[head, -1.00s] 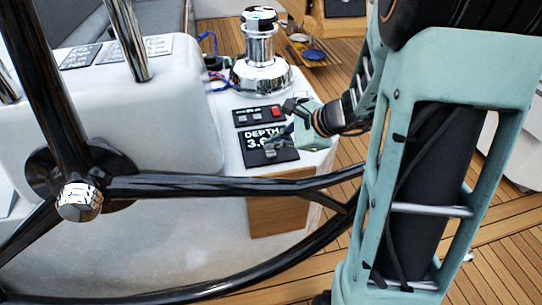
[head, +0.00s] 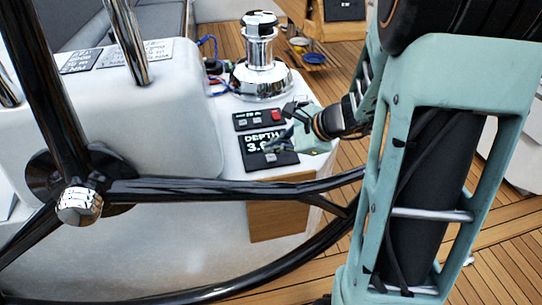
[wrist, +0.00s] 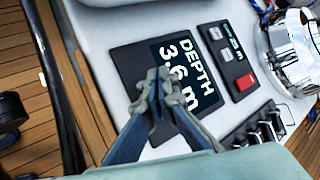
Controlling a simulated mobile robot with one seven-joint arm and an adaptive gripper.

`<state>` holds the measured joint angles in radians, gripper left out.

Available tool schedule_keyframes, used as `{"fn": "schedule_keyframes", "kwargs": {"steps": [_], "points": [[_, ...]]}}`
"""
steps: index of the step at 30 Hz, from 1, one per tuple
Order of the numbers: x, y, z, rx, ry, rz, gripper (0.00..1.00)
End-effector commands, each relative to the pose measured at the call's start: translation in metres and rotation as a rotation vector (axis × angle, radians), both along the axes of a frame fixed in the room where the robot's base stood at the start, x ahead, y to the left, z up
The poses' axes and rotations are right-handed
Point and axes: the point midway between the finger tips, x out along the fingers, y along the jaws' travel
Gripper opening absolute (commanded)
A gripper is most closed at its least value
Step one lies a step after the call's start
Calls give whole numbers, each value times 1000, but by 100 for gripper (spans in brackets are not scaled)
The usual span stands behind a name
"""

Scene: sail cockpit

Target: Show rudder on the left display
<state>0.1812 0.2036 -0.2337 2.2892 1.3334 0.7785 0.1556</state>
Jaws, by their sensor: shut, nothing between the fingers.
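A black display (head: 253,158) on the white console top reads "DEPTH 3.6"; in the wrist view the display (wrist: 187,50) reads "DEPTH 3.6 m". A small grey button (head: 270,157) shows on its lower border in the head view. My gripper (wrist: 158,80) is shut and empty, its fingertips over the lower border of this display, covering part of it. I cannot tell whether the tips touch it. In the head view my gripper (head: 274,145) is small and partly overlaps the display. No "rudder" text is readable.
A small panel with a red button (head: 277,115) sits just behind the display. A chrome winch (head: 260,75) stands beyond it. The black steering wheel (head: 220,190) crosses in front. Other panels with text (head: 80,61) lie at upper left. Several metal levers (wrist: 268,130) sit near my gripper.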

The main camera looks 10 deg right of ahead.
Motion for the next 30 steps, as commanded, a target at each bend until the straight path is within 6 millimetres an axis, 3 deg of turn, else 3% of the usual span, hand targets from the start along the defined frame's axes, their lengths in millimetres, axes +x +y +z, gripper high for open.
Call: {"fn": "schedule_keyframes", "kwargs": {"steps": [30], "points": [[0, 0, -9, 0, 0, 0, 0]]}}
